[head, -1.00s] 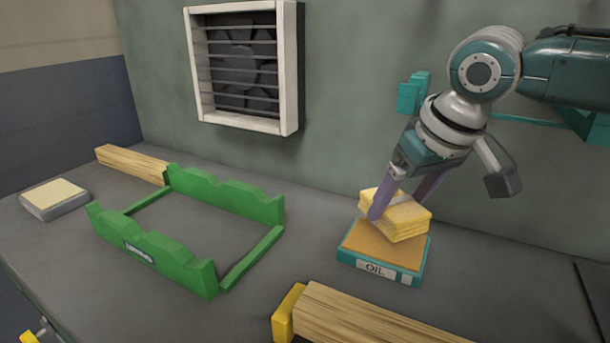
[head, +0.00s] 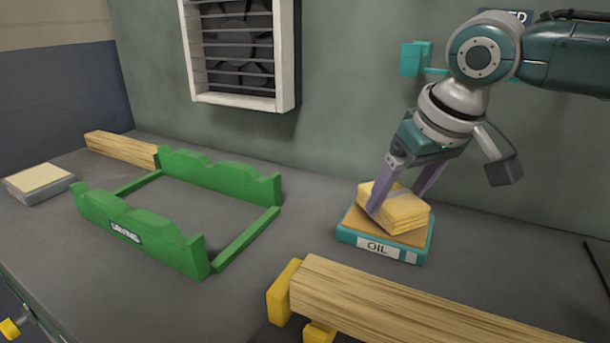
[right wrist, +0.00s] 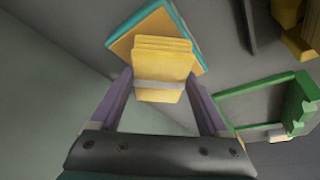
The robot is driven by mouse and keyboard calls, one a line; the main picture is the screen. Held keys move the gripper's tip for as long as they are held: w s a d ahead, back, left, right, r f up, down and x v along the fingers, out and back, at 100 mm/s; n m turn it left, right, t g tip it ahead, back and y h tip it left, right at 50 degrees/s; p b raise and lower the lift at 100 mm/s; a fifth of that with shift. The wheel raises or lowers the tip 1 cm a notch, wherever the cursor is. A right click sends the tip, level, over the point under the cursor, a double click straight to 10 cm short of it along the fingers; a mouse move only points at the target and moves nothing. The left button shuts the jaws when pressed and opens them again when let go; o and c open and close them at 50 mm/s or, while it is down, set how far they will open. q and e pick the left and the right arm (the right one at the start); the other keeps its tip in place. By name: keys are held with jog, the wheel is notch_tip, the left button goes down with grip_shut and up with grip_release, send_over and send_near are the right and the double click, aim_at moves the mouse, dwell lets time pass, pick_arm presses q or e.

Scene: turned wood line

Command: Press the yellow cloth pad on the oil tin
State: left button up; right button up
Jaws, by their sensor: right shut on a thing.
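The yellow cloth pad (head: 402,210) is a folded stack with a pale band. It sits low over the oil tin (head: 385,249), a flat teal tray with a tan top and an "OIL" label. The pad appears to touch the tan top; the exact contact is hidden. My right gripper (head: 396,206) is shut on the pad, with one purple finger on each side. The right wrist view shows the pad (right wrist: 163,65) between the fingers, with the tin (right wrist: 122,45) beyond it. My left gripper is not in view.
A green frame (head: 150,238) stands left of the tin, with a wooden bar (head: 120,149) behind it. A pale block (head: 40,182) lies far left. A large wooden beam (head: 400,302) on yellow supports (head: 283,292) is in front. A vent (head: 238,50) is on the wall.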

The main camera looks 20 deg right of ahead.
jog(key=shift+f, duration=0.1)
dwell(0.5)
jog(key=shift+f, duration=0.4)
dwell(1.8)
jog(key=shift+f+p, duration=0.15)
jog(key=shift+p, duration=0.15)
dwell(0.3)
